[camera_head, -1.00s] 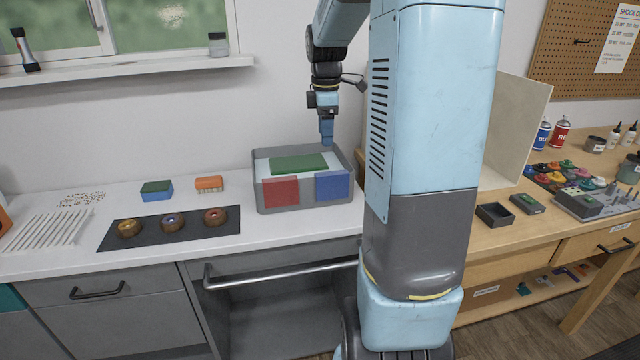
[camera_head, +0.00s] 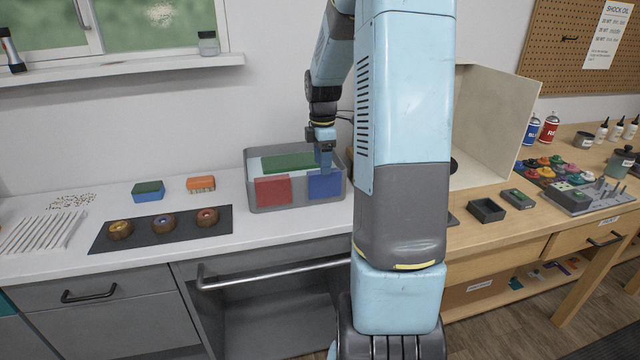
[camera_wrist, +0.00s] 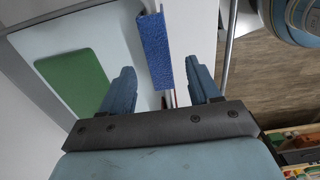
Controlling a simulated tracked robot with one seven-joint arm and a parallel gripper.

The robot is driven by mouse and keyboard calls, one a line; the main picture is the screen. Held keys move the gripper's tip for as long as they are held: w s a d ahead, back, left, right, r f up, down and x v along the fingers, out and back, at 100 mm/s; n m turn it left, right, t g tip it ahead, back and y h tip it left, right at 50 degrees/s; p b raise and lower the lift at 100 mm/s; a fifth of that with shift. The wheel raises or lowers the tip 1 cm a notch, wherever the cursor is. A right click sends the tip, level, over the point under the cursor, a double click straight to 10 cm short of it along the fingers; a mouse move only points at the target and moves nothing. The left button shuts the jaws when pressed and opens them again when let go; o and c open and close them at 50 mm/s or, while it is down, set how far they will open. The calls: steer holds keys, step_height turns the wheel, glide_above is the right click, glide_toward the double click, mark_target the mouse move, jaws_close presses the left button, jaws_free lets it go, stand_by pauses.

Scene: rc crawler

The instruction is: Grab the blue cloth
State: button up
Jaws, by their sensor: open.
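The blue cloth (camera_head: 324,187) hangs over the front rim of a grey bin (camera_head: 260,204), at the bin's right side. In the wrist view the cloth (camera_wrist: 155,45) is draped over the rim and lies between my fingers, a little ahead of them. My gripper (camera_head: 325,163) points down just above the cloth in the head view. Its two fingers (camera_wrist: 161,72) are apart, one on either side of the cloth's line, and nothing is held. The fingertips are small in the head view, so I cannot tell whether they touch the cloth.
A red cloth (camera_head: 272,190) hangs on the same rim to the left. A green pad (camera_head: 290,161) lies in the bin. A metal rail (camera_head: 270,275) runs below the counter front.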

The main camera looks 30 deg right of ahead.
mark_target(324, 184)
steer(key=shift+w+d+f, duration=0.1)
steer(key=shift+d+f, duration=0.05)
steer(key=shift+f, duration=1.15)
steer(key=shift+w+d+f, duration=0.1)
steer(key=shift+d+f, duration=0.05)
steer(key=shift+f, duration=1.15)
steer(key=shift+c, duration=0.3)
steer(key=c, duration=1)
steer(key=shift+r, duration=0.15)
